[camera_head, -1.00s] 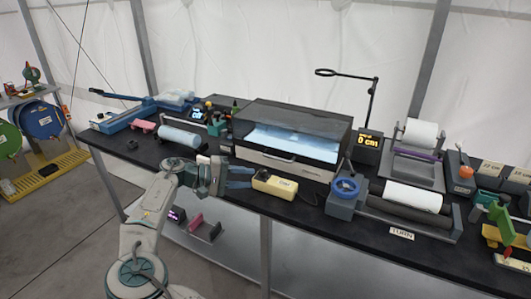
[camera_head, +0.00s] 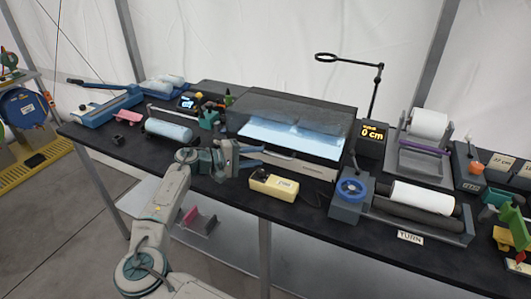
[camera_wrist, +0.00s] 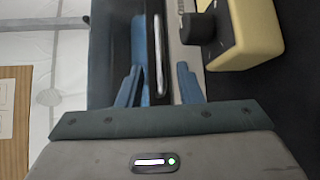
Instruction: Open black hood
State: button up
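The black hood (camera_head: 290,117) is down over a box with a bright, lit inside (camera_head: 290,138); its dark panel is see-through. A thin pale handle bar (camera_wrist: 158,60) runs along the hood's front edge in the wrist view. My gripper (camera_head: 264,156) is at the front left of the box. In the wrist view, its two blue fingers (camera_wrist: 160,86) stand apart, one on each side of the bar. I cannot tell whether either finger touches it.
A yellow labelled box (camera_head: 274,186) lies on the table just right of my gripper, and is close in the wrist view (camera_wrist: 245,30). A blue-knobbed roller unit (camera_head: 352,188) stands to the right. A light blue roll (camera_head: 168,130) lies to the left.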

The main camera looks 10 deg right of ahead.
aim_at(271, 154)
jog(key=shift+w+d+f, duration=0.15)
jog(key=shift+d, duration=0.8)
jog(key=shift+w+d+f, duration=0.1)
jog(key=shift+d, duration=0.85)
grip_shut()
jog(key=shift+p, duration=0.35)
